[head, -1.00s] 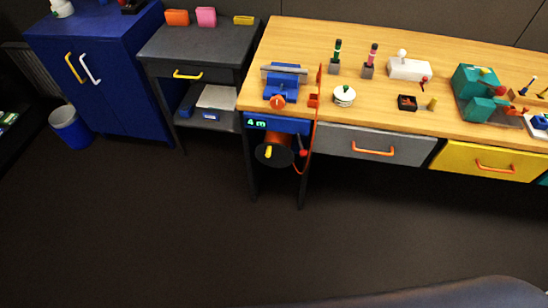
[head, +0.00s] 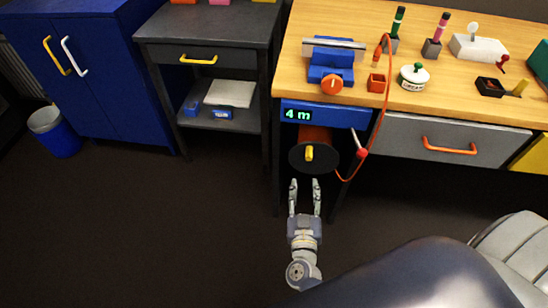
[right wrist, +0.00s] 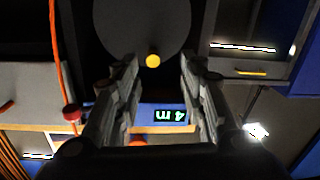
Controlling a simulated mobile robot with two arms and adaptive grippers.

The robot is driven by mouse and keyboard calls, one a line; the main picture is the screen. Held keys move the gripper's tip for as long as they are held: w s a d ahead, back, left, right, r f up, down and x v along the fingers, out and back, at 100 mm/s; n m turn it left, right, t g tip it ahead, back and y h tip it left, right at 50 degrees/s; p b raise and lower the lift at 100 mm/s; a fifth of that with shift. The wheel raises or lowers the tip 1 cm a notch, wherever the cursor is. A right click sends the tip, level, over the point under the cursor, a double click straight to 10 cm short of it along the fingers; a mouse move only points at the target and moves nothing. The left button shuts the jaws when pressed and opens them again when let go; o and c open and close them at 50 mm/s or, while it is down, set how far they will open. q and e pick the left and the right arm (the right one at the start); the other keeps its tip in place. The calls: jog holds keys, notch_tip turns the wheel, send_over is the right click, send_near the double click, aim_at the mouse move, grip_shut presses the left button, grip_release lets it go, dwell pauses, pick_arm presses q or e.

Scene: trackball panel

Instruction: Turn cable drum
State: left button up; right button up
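The cable drum (head: 299,157) hangs under the left end of the workbench, below a blue unit (head: 328,113) whose display reads "4 m". Its dark round face carries a yellow knob (head: 309,153). My right gripper (head: 304,182) is open and empty, just below and in front of the drum in the head view. In the right wrist view the drum's dark disc (right wrist: 145,22) and yellow knob (right wrist: 152,61) show beyond and between my open fingers (right wrist: 160,75), apart from them. The left gripper is in neither current view.
An orange cable (head: 378,105) with a red and white end (head: 360,154) hangs right of the drum. The grey drawer (head: 440,139) is further right. A dark side table (head: 205,52) stands left. The floor in front is clear.

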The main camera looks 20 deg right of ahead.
aim_at(308, 160)
jog(key=shift+m+h, duration=0.5)
jog(key=shift+h, duration=0.2)
jog(key=x, duration=0.3)
jog(key=b+x, duration=0.1)
jog(key=x, duration=0.3)
jog(key=r+x, duration=0.1)
jog(key=x, duration=0.2)
jog(key=shift+w+d+b, duration=0.15)
jog(key=shift+d+b, duration=0.1)
jog(key=shift+b, duration=0.05)
jog(key=shift+w+d, duration=0.4)
jog(key=shift+w, duration=0.25)
pick_arm(q)
jog(key=w+r, duration=0.3)
jog(key=r, duration=0.2)
jog(key=shift+w+a, duration=0.15)
jog(key=shift+a, duration=0.05)
pick_arm(e)
jog(key=shift+c, duration=0.6)
grip_shut()
